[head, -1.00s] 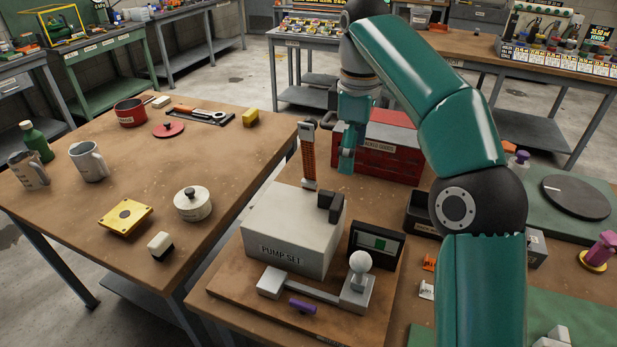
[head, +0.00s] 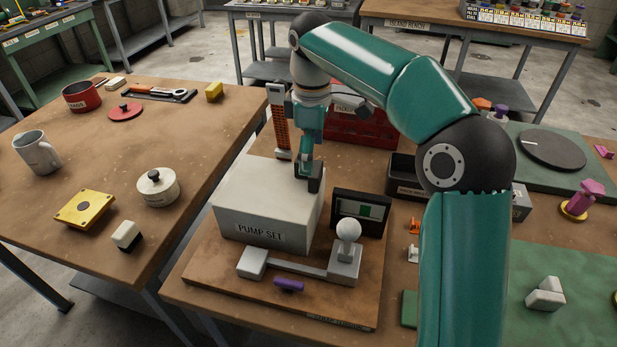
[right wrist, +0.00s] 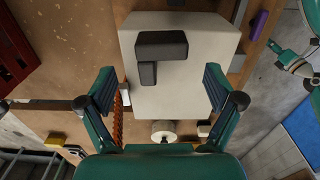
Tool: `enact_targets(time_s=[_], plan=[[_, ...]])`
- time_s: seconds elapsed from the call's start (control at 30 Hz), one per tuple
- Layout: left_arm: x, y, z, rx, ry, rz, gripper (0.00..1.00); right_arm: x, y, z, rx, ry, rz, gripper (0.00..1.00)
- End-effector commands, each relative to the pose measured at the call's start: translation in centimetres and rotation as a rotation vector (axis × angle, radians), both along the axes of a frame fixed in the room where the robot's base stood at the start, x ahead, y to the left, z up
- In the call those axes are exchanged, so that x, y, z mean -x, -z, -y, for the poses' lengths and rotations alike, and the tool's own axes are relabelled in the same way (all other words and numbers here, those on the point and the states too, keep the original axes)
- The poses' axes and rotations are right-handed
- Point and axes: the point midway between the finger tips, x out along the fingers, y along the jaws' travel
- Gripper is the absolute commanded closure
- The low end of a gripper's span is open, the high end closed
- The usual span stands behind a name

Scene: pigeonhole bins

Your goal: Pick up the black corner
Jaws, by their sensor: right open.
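The black corner (head: 317,176) is an L-shaped dark block on top of the light grey PUMP SET box (head: 250,212). In the right wrist view the black corner (right wrist: 162,45) lies whole and uncovered on the pale box top. My right gripper (right wrist: 160,88) is open and empty, its two fingers spread wide to either side below the corner in that picture. In the head view my right gripper (head: 308,165) points down over the box and partly hides the corner. I cannot tell there whether it touches. My left gripper is not in the head view.
A white-knobbed grey lever (head: 342,262), a purple piece (head: 289,285) and a dark display (head: 361,213) stand around the box. An orange tower (head: 281,125) and a red case (head: 358,128) are behind it. A dark bin (head: 404,177) is to the right.

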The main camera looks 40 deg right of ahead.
Motion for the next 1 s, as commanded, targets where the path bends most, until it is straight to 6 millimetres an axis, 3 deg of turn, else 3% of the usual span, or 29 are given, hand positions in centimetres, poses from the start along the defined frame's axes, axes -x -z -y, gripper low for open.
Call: enact_targets(time_s=[0.4, 0.7, 0.9, 1.0], plan=[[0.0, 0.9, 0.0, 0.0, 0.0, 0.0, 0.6, 0.6, 4.8, 0.1, -0.001, 0.0, -0.004, 0.08], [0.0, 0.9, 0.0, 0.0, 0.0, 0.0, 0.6, 0.5, 5.2, 0.1, -0.001, 0.0, -0.001, 0.08], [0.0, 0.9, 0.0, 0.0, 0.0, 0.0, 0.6, 0.5, 5.2, 0.1, -0.001, -0.001, -0.001, 0.42], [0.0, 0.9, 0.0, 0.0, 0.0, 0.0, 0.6, 0.5, 5.2, 0.1, -0.001, -0.001, -0.001, 0.54]])
